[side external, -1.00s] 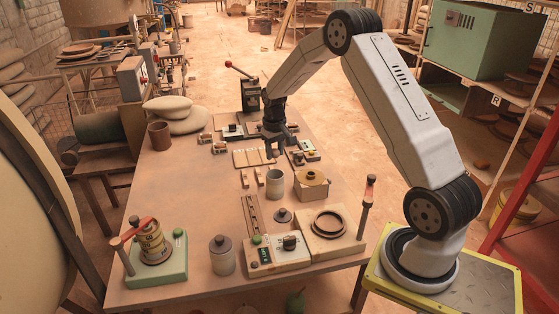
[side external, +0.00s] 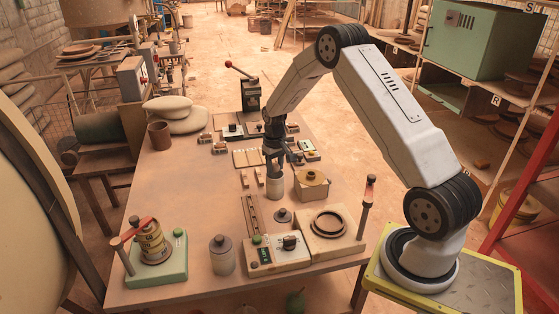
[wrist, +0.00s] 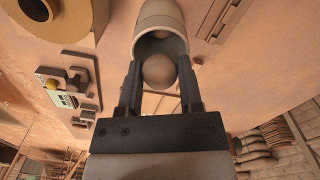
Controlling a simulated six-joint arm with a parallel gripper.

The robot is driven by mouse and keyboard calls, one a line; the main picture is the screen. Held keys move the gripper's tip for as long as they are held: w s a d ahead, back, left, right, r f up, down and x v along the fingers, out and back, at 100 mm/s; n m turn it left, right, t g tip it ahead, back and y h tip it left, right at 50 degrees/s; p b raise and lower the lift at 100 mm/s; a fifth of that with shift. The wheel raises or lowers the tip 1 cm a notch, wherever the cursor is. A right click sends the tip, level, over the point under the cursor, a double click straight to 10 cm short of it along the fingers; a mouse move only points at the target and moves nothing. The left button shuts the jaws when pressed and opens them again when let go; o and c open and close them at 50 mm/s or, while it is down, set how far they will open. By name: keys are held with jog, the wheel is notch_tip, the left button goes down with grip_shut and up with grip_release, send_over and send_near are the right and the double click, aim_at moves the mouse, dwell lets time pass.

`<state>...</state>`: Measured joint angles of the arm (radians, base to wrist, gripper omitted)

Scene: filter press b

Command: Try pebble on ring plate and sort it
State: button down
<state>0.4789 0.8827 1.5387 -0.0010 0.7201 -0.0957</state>
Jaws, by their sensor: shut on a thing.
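My gripper (side external: 274,157) is directly over the grey cup (side external: 275,188), with its fingers down at the cup's mouth. In the wrist view, my gripper (wrist: 159,72) is shut on a round brown pebble (wrist: 158,71), held between the fingertips. The pale cup (wrist: 160,13) is right beyond it, with its opening facing the fingers. Something rounded, perhaps another pebble, shows inside the cup. The pebble cannot be made out in the side view. The ring plate, a beige block (side external: 347,247) with a dark ring (side external: 328,222) on top, is at the table's near right.
A control box (side external: 277,256), a lidded grey jar (side external: 222,256) and a green-based press (side external: 156,267) line the near edge. An upright handle (side external: 368,205) stands beside the ring plate. The table's left middle is clear.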

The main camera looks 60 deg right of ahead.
jog(key=shift+c, duration=0.9)
grip_release()
jog(key=shift+r, duration=3.9)
jog(key=s+a+r+n+t, duration=0.1)
jog(key=s+a+n, duration=0.1)
jog(key=s+a, duration=0.6)
jog(key=s+a+r+n+t, duration=0.1)
jog(key=s+a+r+n, duration=0.1)
jog(key=s+a, duration=0.7)
jog(key=a, duration=0.6)
jog(key=shift+a+t, duration=0.3)
